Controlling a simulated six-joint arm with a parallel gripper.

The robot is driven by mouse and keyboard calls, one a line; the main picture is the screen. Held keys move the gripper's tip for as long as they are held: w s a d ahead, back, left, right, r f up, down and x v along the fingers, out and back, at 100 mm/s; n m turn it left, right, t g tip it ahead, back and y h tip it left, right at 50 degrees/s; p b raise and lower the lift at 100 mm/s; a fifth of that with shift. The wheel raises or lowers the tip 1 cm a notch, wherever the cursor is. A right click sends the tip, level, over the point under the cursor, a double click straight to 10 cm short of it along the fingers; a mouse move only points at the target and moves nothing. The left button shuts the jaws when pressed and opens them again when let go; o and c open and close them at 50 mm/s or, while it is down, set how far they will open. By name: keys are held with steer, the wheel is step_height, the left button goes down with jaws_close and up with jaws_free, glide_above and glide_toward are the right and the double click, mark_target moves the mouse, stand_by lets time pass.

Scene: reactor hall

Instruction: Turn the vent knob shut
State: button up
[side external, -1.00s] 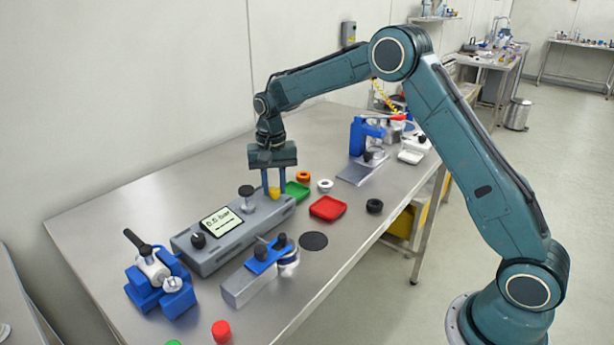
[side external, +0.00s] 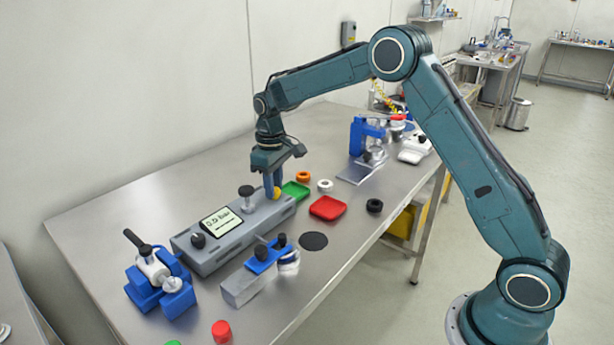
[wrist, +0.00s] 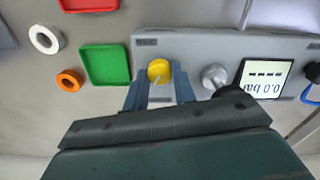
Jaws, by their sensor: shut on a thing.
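The vent knob is a yellow knob (wrist: 159,71) at one end of the grey control box (wrist: 200,47); in the side view the yellow knob (side external: 277,193) shows at the box's right end. My gripper (wrist: 160,77) is shut on the yellow knob, with one blue finger on each side of it in the wrist view. In the side view my gripper (side external: 273,190) points down onto the box and partly hides the knob. The box's display (side external: 221,222) reads 0.0 bar. A silver knob with a black top (side external: 246,198) stands between display and yellow knob.
A green tray (side external: 297,190) lies close beside my gripper. A red tray (side external: 327,207), an orange ring (side external: 303,176), a white ring (side external: 325,185) and a black ring (side external: 374,205) are nearby. A blue clamp (side external: 268,257) stands before the box. Bare table lies behind the box.

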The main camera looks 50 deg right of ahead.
steer(key=n, duration=0.6)
steer(key=shift+r, duration=0.1)
steer(key=shift+n, duration=0.3)
steer(key=o, duration=1)
step_height(320, 180, up, 14)
steer(key=shift+f, duration=0.1)
stand_by(0.4)
